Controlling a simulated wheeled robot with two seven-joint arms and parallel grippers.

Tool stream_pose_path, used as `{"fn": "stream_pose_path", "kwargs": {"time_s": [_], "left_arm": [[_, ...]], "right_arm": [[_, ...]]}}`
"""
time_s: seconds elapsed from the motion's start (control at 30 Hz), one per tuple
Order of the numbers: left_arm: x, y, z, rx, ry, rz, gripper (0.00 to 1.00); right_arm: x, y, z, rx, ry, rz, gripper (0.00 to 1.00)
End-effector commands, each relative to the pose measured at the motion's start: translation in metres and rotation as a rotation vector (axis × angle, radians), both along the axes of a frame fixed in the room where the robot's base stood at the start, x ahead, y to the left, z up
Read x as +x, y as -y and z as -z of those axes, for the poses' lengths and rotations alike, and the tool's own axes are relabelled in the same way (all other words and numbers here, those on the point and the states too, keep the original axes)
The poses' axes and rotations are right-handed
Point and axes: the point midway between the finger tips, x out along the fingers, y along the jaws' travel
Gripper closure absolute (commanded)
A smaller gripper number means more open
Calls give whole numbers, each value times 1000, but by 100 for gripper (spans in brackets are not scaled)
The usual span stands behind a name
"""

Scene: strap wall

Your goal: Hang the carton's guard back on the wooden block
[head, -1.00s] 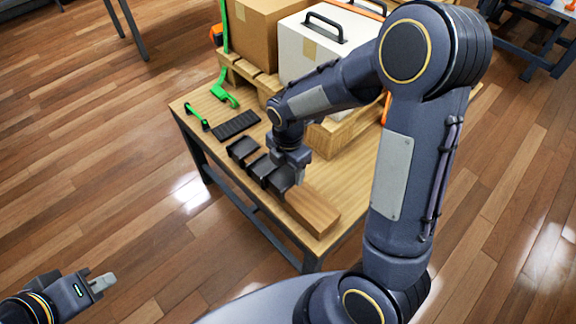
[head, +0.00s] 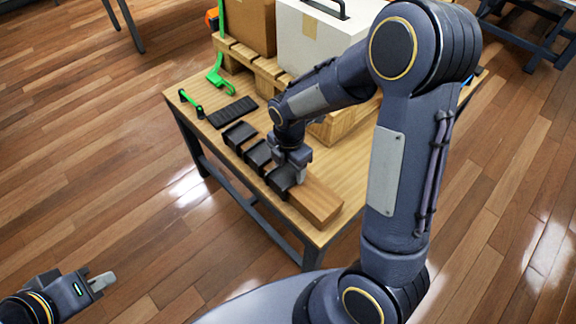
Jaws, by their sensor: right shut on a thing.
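The wooden block (head: 317,201) lies along the table's near edge, with its bare end towards the lower right. Three dark guards stand in a row up and left of that bare end: a far one (head: 239,134), a middle one (head: 257,154) and a near one (head: 280,180). My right gripper (head: 301,173) is shut on the near guard at the upper left end of the bare wood. Whether this guard rests on the block I cannot tell. My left gripper (head: 102,283) is low at the left, away from the table, with its finger gap not clear.
A white carton (head: 315,42) and a brown carton (head: 250,22) stand on a wooden pallet (head: 240,60). A dark ribbed strip (head: 233,112), a green-and-black piece (head: 191,103) and a green strap hook (head: 219,84) are at the left. Some bare tabletop (head: 345,160) lies right of the block.

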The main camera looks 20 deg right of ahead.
Motion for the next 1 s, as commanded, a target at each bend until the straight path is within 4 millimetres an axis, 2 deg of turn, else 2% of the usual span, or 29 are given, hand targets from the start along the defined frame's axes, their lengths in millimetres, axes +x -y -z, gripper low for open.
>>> {"fn": "stream_pose_path", "kwargs": {"time_s": [0.23,0.27,0.43,0.77,1.0], "left_arm": [[0,0,-1,0,0,0,100],[0,0,-1,0,0,0,100],[0,0,-1,0,0,0,100],[0,0,-2,0,0,0,100],[0,0,-14,0,0,0,100]], "right_arm": [[0,1,0,0,0,0,60],[0,1,0,0,0,0,34],[0,1,0,0,0,0,12],[0,1,-4,0,0,1,11],[1,1,-43,2,5,2,11]]}}
